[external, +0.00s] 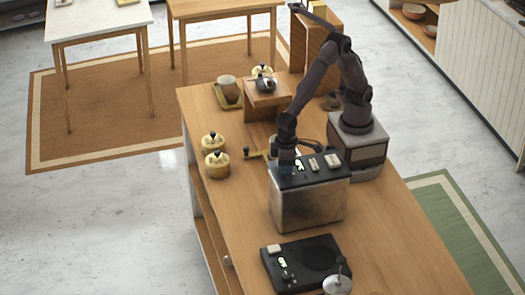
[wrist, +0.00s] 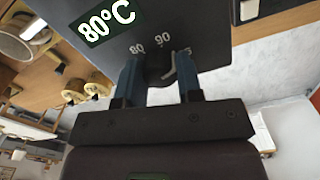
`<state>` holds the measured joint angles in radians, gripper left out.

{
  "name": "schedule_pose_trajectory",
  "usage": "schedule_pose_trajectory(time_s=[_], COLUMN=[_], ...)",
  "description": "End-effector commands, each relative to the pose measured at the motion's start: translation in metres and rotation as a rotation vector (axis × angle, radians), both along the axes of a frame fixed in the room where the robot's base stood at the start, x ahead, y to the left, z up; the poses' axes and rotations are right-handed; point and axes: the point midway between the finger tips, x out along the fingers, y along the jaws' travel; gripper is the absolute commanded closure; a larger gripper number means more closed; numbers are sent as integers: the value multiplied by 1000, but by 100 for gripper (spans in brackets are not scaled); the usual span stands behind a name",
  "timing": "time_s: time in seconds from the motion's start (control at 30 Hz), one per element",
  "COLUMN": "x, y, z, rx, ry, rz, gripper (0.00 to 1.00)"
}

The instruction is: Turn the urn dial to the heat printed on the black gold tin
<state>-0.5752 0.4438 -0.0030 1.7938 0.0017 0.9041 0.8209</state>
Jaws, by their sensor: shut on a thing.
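The urn (external: 308,203) is a metal box with a black top panel on the wooden cart. Its panel fills the top of the wrist view (wrist: 205,25), with a lit display (wrist: 108,20) reading 80°C. The dark dial (wrist: 157,66) sits below printed marks 80 and 90, with another mark partly hidden to the right. My gripper (wrist: 160,76) is shut on the dial, one blue finger on each side; in the external view my gripper (external: 287,160) is at the panel's left end. Cream-gold tins with black knobs (external: 213,143) (external: 217,165) stand left; their print is unreadable.
A black scale-like appliance (external: 303,262) stands at the cart's front. A wooden riser (external: 267,92) with a dark pot and a tray with a cup (external: 228,90) are behind. Bare wood lies right of the urn.

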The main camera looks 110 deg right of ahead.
Motion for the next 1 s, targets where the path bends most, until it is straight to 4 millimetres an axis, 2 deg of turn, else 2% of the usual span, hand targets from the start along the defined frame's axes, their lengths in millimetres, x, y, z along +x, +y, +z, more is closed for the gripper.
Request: schedule_pose_trajectory(time_s=[0.43,1.0], x=[0,0], y=[0,0], z=[2,2], rx=[1,1], ry=[-1,-1], rz=[-278,-341], gripper=[90,90])
